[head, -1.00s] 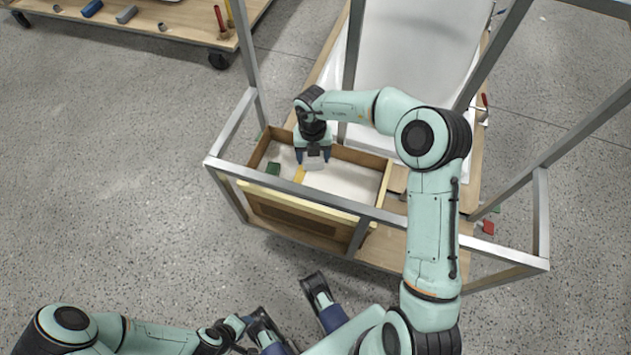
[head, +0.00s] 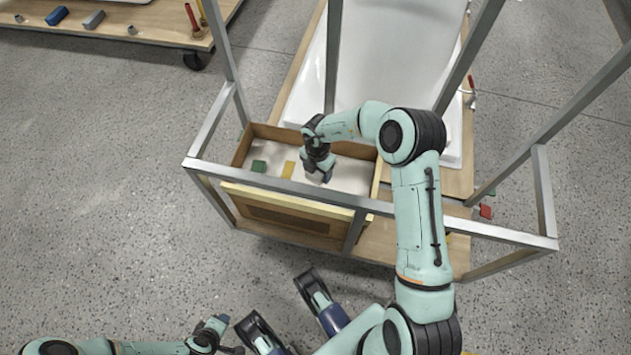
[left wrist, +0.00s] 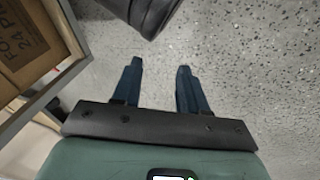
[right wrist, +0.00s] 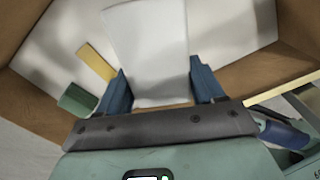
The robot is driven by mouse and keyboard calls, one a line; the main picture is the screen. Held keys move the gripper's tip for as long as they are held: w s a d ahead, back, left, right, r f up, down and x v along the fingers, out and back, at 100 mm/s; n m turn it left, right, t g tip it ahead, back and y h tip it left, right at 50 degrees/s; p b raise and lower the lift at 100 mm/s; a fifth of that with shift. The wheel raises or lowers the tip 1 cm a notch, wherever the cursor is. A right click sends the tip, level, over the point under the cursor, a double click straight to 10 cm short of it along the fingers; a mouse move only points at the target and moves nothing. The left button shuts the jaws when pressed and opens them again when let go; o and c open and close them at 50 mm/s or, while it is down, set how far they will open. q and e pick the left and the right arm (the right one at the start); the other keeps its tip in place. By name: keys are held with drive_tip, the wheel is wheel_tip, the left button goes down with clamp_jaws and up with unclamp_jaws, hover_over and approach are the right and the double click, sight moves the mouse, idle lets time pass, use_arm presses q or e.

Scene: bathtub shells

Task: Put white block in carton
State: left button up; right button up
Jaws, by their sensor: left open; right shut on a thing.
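The carton (head: 240,150) is an open brown box with a pale floor, standing inside the metal frame of the trolley in the head view. My right gripper (head: 322,178) is inside or just above its right part. In the right wrist view my right gripper (right wrist: 157,75) is shut on the white block (right wrist: 148,40), which sticks out beyond the fingertips over the pale floor. The block is mostly hidden in the head view. I cannot tell whether it touches the floor. My left gripper (left wrist: 159,68) is open and empty over the grey floor in the left wrist view.
A green block (head: 258,166) and a yellow block (head: 288,169) lie in the carton, left of my right gripper. Metal bars (head: 290,185) surround the carton. A white bathtub shell (head: 400,60) stands behind it. A printed cardboard box (left wrist: 30,40) shows in the left wrist view.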

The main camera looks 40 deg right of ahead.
drive_tip(key=shift+f, duration=1.1)
use_arm(q)
drive_tip(key=shift+g, duration=0.8)
drive_tip(key=shift+s+a+f+b, duration=0.2)
drive_tip(key=shift+s+f+b, duration=0.25)
drive_tip(key=shift+s+f, duration=0.55)
drive_tip(key=shift+s+a+f+b, duration=0.15)
drive_tip(key=shift+s+f+b, duration=0.3)
drive_tip(key=shift+s+f, duration=0.5)
use_arm(e)
drive_tip(key=shift+f, duration=2.15)
use_arm(q)
drive_tip(key=shift+r, duration=0.1)
use_arm(e)
drive_tip(key=shift+f, duration=0.15)
drive_tip(key=o, duration=1)
